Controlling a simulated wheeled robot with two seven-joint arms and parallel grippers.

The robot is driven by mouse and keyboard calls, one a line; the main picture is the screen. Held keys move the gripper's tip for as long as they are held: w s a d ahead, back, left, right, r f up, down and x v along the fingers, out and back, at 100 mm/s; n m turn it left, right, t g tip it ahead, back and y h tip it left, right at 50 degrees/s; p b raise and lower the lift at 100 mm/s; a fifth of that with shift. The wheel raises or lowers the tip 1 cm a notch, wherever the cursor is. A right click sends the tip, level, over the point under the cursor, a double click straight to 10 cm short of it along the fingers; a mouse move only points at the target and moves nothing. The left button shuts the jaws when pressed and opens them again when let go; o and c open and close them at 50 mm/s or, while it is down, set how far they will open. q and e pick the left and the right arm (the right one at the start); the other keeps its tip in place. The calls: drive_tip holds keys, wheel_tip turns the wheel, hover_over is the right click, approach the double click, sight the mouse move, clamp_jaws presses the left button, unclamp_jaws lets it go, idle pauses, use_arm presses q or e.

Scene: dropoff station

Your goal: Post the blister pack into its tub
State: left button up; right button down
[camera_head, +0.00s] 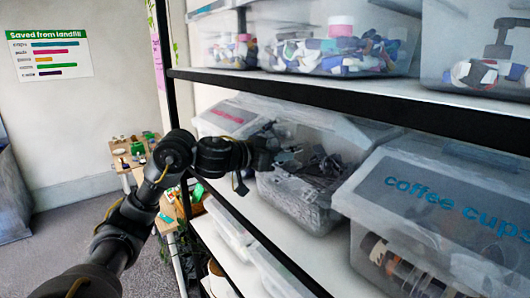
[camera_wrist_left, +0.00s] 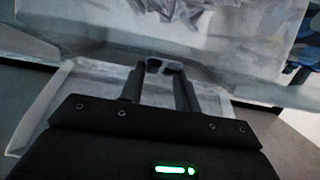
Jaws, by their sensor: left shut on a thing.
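My left gripper (camera_head: 268,152) is at the front of a clear tub (camera_head: 305,208) on the middle shelf. In the left wrist view my gripper's fingers (camera_wrist_left: 166,66) stand close together in front of the clear tub wall (camera_wrist_left: 225,60). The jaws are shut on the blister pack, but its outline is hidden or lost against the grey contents. I cannot tell whether it is inside the tub. My right gripper is not in view.
A tub marked "coffee cups" (camera_head: 445,205) stands close on the right. The dark edge of the upper shelf (camera_head: 350,98) runs above, with several filled tubs on it. More white containers (camera_head: 232,230) sit below. A cluttered small table (camera_head: 135,150) is behind my arm.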

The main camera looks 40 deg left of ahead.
use_arm(q)
drive_tip(key=shift+x, duration=1.7)
drive_tip(key=shift+r, duration=0.15)
drive_tip(key=o, duration=1)
drive_tip(key=b+v, duration=0.2)
drive_tip(key=v, duration=0.9)
drive_tip(key=shift+w+r+b, duration=0.1)
drive_tip(key=shift+b, duration=0.3)
